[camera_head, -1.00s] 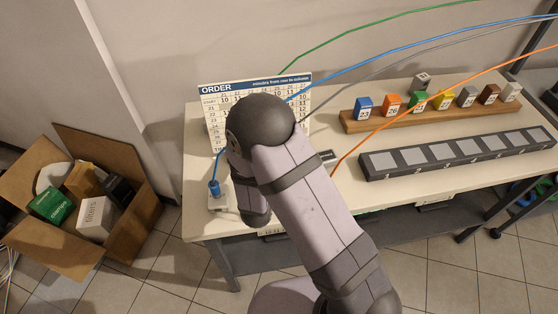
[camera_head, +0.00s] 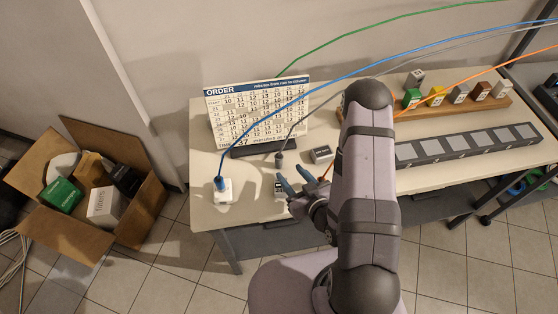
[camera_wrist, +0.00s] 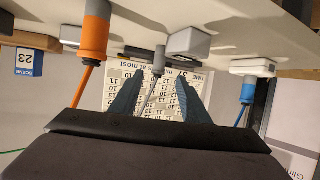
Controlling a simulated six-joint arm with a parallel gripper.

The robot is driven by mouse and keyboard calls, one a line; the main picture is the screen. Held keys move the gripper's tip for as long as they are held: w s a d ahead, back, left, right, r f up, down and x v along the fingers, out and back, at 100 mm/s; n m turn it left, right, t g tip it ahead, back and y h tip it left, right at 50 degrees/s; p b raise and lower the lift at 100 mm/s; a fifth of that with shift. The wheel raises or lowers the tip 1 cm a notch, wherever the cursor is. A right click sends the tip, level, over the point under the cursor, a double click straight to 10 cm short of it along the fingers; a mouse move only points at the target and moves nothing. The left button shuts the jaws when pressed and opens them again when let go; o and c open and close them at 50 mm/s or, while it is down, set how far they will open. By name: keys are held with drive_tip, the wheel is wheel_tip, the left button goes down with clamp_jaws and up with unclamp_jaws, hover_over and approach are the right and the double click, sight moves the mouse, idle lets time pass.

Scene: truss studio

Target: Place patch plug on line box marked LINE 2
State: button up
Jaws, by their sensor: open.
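My gripper (camera_head: 290,173) is open and empty, low over the front of the table. Its two blue fingers also show in the wrist view (camera_wrist: 159,82). A dark grey patch plug (camera_head: 279,160) on a grey cable stands beyond the fingertips; in the wrist view this plug (camera_wrist: 158,62) appears between them, farther off. A small line box (camera_head: 281,186) sits left of the fingers. A blue plug (camera_head: 220,184) stands on the white line box (camera_head: 224,194) at left. An orange plug (camera_wrist: 95,32) is near my gripper in the wrist view. No line number is readable.
An ORDER board (camera_head: 258,112) stands behind the plugs. A grey box (camera_head: 321,154) lies to the right of the grey plug. A wooden rack (camera_head: 495,103) of coloured blocks and a dark panel strip (camera_head: 450,149) are at right. Cables hang overhead.

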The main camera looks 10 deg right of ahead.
sight(281, 160)
drive_tip(key=shift+w+f+b, duration=0.35)
drive_tip(key=shift+b, duration=0.3)
drive_tip(key=shift+w+a+f+b, duration=0.1)
drive_tip(key=shift+w+a+b, duration=0.1)
drive_tip(key=shift+w+b, duration=0.35)
drive_tip(key=shift+w, duration=0.1)
drive_tip(key=shift+b+x, duration=0.85)
drive_tip(key=shift+b, duration=0.25)
drive_tip(key=p+x, duration=0.2)
drive_tip(key=shift+w+a, duration=0.1)
drive_tip(key=shift+w, duration=0.6)
clamp_jaws()
